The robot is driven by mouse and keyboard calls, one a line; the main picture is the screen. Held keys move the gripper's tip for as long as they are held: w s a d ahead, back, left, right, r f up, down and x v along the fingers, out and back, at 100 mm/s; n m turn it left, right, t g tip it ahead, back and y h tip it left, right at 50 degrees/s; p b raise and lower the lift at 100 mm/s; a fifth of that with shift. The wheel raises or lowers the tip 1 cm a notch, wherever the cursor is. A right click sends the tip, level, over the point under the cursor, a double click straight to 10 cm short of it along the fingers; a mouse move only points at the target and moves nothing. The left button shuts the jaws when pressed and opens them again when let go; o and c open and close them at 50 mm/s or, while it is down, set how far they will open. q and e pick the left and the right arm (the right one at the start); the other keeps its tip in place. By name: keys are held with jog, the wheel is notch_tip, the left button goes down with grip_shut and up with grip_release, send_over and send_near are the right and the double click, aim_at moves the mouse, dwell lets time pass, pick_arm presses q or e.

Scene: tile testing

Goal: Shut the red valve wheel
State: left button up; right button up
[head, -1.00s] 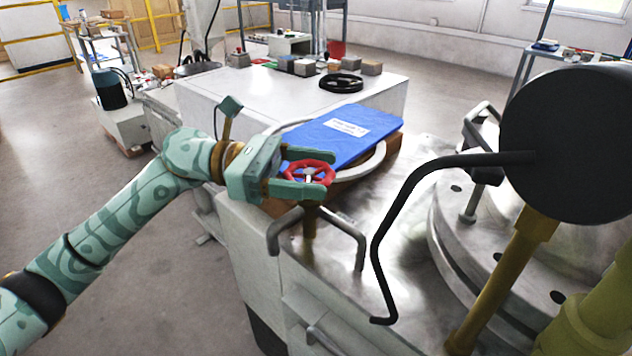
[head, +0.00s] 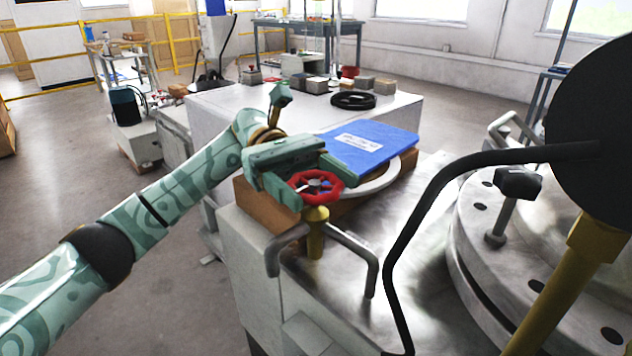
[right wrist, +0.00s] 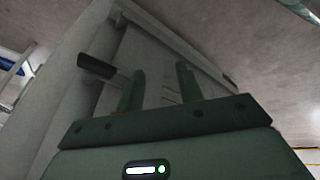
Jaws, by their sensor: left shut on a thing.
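The red valve wheel (head: 316,187) sits on a yellow valve stem (head: 316,236) at the near left corner of the metal machine top. My left gripper (head: 318,182) comes in from the left and is shut on the wheel's rim, one finger on the far side and one on the near side. My right gripper is not in the head view. In the right wrist view, its two fingers (right wrist: 160,92) stand apart with nothing between them. A pale cabinet-like panel (right wrist: 150,55) and a dark handle (right wrist: 95,66) lie beyond them.
A grey bar handle (head: 352,250) stands around the stem. A bent black rod (head: 425,215) and a large black disc (head: 590,130) stand at the right. A white bench (head: 230,110) is behind.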

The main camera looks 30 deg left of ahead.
pick_arm(q)
jog(key=shift+m+g+y, duration=0.3)
jog(key=shift+g, duration=0.1)
jog(key=o, duration=1)
